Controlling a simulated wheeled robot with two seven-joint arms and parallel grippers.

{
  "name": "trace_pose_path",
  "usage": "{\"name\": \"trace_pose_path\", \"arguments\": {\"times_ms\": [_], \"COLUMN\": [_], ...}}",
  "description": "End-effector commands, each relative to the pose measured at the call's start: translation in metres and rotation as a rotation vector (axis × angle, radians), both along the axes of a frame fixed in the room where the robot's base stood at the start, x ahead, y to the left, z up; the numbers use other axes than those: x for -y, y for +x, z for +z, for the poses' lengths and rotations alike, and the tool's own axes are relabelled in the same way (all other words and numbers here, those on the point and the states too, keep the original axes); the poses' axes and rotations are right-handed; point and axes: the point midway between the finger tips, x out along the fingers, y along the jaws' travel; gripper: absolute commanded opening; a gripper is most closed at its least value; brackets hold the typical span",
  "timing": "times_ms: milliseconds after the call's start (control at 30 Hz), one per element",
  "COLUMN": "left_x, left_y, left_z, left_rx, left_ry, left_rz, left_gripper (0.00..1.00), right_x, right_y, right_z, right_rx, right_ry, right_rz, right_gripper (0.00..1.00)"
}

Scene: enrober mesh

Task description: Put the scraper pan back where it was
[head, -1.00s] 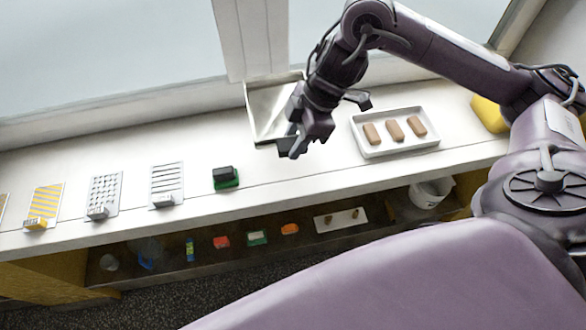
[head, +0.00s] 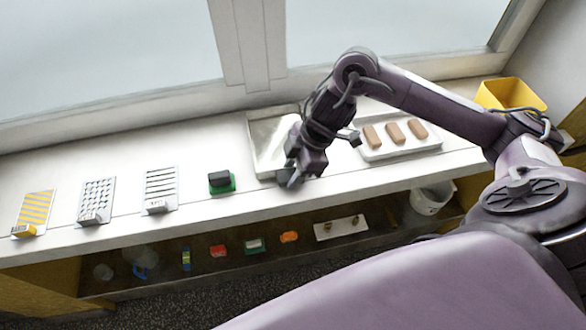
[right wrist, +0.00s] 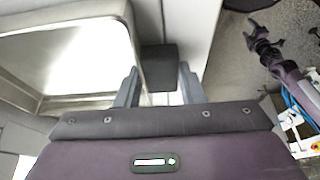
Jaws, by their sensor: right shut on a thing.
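The scraper pan (head: 262,150) is a shallow metal tray at the back of the counter, below the window post. It looks level, on or just above the counter; I cannot tell if it touches. Its dark handle (right wrist: 159,68) sits between the fingers of my right gripper (right wrist: 158,88) in the right wrist view, beside the shiny pan wall. In the head view my right gripper (head: 291,178) is at the pan's front right corner, shut on the handle and hiding that corner. My left gripper (right wrist: 252,38) shows small above the floor in the right wrist view; its jaw state is unclear.
A white tray (head: 372,154) with brown bars lies close right of the pan. A green-based black block (head: 221,182) and patterned plates (head: 97,200) lie to the left. A yellow bin (head: 512,95) stands far right. A lower shelf (head: 205,265) holds small items.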

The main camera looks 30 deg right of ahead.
Motion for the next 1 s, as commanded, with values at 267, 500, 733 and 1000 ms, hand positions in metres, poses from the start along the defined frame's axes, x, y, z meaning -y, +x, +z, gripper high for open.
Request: {"name": "trace_pose_path", "arguments": {"times_ms": [267, 500, 733, 1000], "left_x": [0.000, 0.000, 0.000, -0.001], "left_y": [0.000, 0.000, 0.000, 0.000], "left_z": [-0.001, -0.001, -0.001, 0.009], "left_rx": [0.000, 0.000, 0.000, 0.000], "left_ry": [0.000, 0.000, 0.000, 0.001], "left_rz": [0.000, 0.000, 0.000, 0.001], "left_gripper": [0.62, 0.62, 0.62, 0.62], "right_x": [0.000, 0.000, 0.007, 0.029], "right_y": [0.000, 0.000, -0.001, -0.007], "right_z": [-0.003, -0.002, 0.016, 0.073], "right_rx": [0.000, 0.000, 0.004, 0.005], "right_ry": [0.000, 0.000, -0.001, -0.005], "right_rz": [0.000, 0.000, -0.001, -0.001], "right_gripper": [0.57, 0.57, 0.57, 0.57]}}
